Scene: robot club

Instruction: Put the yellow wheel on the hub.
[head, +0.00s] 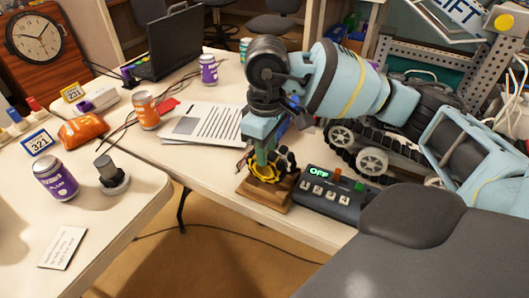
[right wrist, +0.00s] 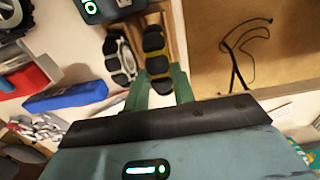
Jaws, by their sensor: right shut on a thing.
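The yellow wheel (head: 262,172), with black rollers around its rim, is at the wooden stand (head: 266,197) near the table's front edge. My right gripper (head: 262,152) points down and is shut on the wheel's upper part. In the right wrist view the yellow wheel (right wrist: 157,72) shows edge-on between the green fingertips (right wrist: 160,88). A pale wheel (right wrist: 117,62) with black rollers stands close beside it. The hub is hidden behind the wheels and fingers, and I cannot tell whether the yellow wheel is on it. My left gripper is not in view.
A control box (head: 330,194) reading OFF stands just right of the stand. A tracked robot (head: 372,160) is behind it. A gap separates the left table (head: 120,215) from this one.

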